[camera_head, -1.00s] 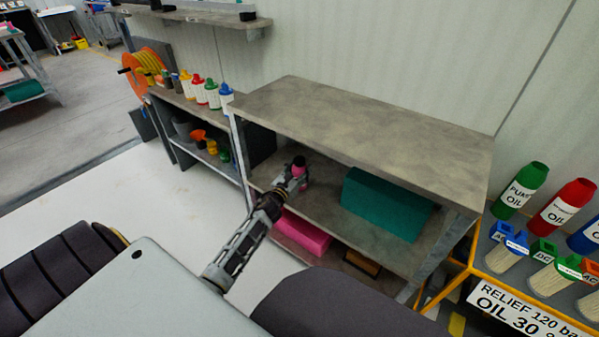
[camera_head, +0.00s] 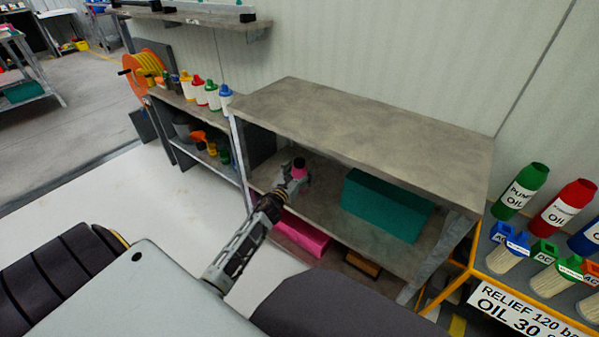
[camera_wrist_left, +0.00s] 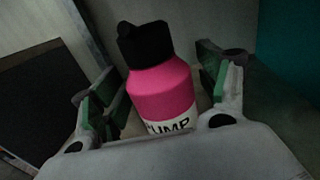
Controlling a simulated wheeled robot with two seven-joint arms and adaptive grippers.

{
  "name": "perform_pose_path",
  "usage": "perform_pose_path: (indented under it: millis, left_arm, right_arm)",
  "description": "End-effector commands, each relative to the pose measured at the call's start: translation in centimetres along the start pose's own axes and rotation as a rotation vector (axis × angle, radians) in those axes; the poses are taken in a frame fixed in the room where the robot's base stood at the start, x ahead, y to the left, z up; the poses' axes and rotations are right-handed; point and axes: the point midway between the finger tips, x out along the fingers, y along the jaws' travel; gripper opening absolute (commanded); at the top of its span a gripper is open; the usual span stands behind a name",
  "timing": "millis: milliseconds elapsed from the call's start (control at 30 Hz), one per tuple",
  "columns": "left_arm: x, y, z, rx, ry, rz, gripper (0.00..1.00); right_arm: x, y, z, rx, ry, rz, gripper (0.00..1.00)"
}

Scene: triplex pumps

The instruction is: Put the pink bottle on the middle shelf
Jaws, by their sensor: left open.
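The pink bottle (camera_head: 299,170) has a black cap and stands on the middle shelf (camera_head: 335,222), near its left end. In the left wrist view the bottle (camera_wrist_left: 162,92) shows its pink body and a white label, and leans slightly in the picture. My left gripper (camera_head: 294,182) reaches into the shelf space at the bottle. In the left wrist view its green-padded fingers (camera_wrist_left: 158,88) are spread on both sides of the bottle, with gaps visible. The bottle's base is hidden by the gripper. My right gripper is not in view.
A teal box (camera_head: 385,204) stands on the same shelf to the right. A pink box (camera_head: 301,234) and a brown item (camera_head: 362,263) are on the lower shelf. The wide top board (camera_head: 370,135) lies above the gripper. Oil bottles (camera_head: 521,190) stand on a rack at right.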

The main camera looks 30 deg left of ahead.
Motion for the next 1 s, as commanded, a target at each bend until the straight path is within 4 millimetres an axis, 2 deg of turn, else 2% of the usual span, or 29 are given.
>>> perform_pose_path:
  millis: [267, 1000]
  left_arm:
    - [-0.5, 0.0, 0.2, -0.001, 0.001, 0.0, 0.75]
    - [-7.1, 0.0, 0.2, -0.003, 0.002, 0.001, 0.75]
  right_arm:
    - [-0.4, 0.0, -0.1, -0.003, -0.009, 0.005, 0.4]
    - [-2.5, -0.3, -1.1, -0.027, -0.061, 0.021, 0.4]
